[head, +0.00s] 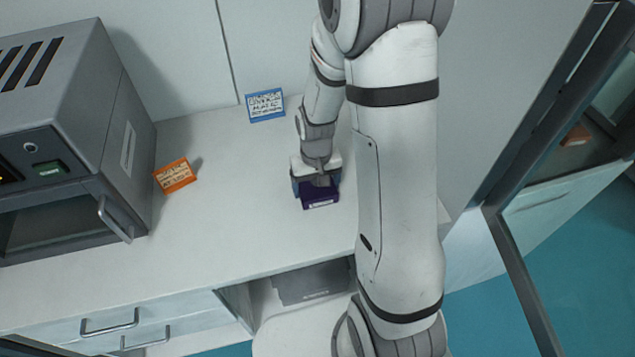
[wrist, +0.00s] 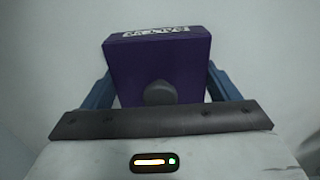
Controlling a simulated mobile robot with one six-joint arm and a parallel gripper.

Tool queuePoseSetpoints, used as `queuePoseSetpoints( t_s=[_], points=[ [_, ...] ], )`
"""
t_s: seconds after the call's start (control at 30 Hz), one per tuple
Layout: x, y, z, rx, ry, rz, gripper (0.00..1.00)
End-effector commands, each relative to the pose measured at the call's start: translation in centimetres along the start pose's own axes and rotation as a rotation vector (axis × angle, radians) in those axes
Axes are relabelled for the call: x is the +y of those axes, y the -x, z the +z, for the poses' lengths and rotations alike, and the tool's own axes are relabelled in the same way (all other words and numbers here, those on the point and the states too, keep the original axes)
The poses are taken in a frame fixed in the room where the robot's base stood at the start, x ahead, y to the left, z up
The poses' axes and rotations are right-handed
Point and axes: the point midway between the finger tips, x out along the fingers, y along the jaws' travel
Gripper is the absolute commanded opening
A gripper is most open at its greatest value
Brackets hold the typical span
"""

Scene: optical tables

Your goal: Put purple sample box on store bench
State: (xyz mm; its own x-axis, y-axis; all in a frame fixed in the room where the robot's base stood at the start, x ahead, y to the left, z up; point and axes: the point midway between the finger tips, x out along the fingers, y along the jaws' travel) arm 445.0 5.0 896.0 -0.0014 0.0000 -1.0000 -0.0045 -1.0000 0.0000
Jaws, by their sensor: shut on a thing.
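The purple sample box (head: 320,197) is at my gripper (head: 316,185), over the white bench top (head: 230,228) in the head view. In the wrist view the purple box (wrist: 195,65) sits between the two blue fingers of my gripper (wrist: 158,85), which is shut on it. A white label with dark print shows on the box's upper face, and a grey knob is on its near side. I cannot tell whether the box's underside touches the bench. My arm hides the right part of the bench.
A grey oven-like machine (head: 60,120) with a handle stands at the left. An orange sign (head: 175,175) stands beside it, and a blue-edged sign (head: 265,105) stands near the wall. Drawers (head: 130,325) are below. A dark-framed glass door (head: 520,280) is at the right.

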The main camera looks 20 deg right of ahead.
Motion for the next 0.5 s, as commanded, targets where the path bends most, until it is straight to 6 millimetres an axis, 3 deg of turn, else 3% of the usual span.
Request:
queuePoseSetpoints(
  t_s=[0.33,0.37,0.5],
  points=[
    [-0.06,-0.41,-0.03,0.001,0.001,0.0,0.49],
    [-0.06,-0.27,0.0,0.001,0.001,0.0,0.84],
    [-0.07,-0.23,0.0,0.0,0.002,0.0,0.96]
  ],
)
